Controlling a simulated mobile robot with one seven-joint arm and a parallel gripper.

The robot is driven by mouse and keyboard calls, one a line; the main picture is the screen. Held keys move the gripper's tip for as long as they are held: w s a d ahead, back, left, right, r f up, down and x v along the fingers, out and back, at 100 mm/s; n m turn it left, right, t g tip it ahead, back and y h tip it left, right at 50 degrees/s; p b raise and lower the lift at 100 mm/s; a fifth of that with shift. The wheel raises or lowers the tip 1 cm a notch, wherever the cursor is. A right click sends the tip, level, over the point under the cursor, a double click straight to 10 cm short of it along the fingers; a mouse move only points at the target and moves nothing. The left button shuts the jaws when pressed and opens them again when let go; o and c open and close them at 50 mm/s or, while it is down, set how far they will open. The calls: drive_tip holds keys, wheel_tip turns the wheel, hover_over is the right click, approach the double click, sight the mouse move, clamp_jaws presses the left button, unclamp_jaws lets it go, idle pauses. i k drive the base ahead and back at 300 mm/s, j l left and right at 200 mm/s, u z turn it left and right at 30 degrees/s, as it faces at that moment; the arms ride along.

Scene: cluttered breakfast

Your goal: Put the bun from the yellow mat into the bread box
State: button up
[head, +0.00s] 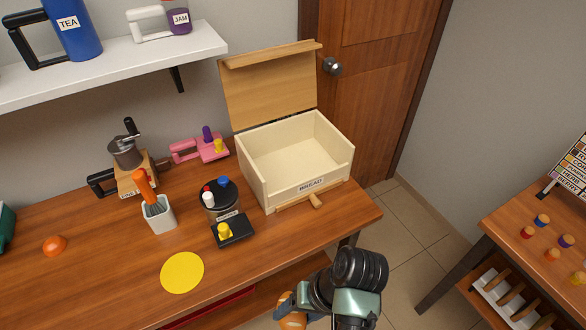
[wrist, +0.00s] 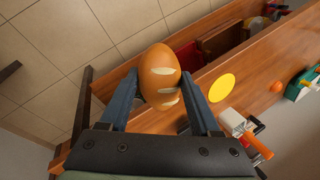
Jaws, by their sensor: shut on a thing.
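The bread box (head: 311,187) stands on the table with its wooden lid (head: 268,88) raised, and its inside looks empty. The yellow mat (head: 182,272) is a bare round disc near the table's front edge; it also shows in the wrist view (wrist: 222,88). My gripper (head: 288,310) is low in the head view, off the table's front edge, right of the mat and below the box. In the wrist view my gripper (wrist: 163,92) is shut on the brown bun (wrist: 160,72), with one blue finger on each side. The bun is partly hidden in the head view (head: 292,321).
Left of the box stand a dark round container (head: 222,212), a black block with a yellow knob (head: 233,232) and a white brush holder (head: 159,217). A shelf (head: 120,65) hangs above the table. A second table (head: 535,225) stands at the right.

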sight(294, 167)
drive_tip(key=i+l+u, duration=0.15)
drive_tip(key=i+l, duration=0.15)
drive_tip(key=i+l+u, duration=0.1)
drive_tip(key=i+l, duration=0.2)
drive_tip(key=l, duration=0.2)
drive_tip(key=i+l+u, duration=0.15)
drive_tip(key=i+l, duration=0.15)
drive_tip(key=l, duration=0.15)
drive_tip(key=i+l, duration=0.1)
drive_tip(key=i, duration=0.55)
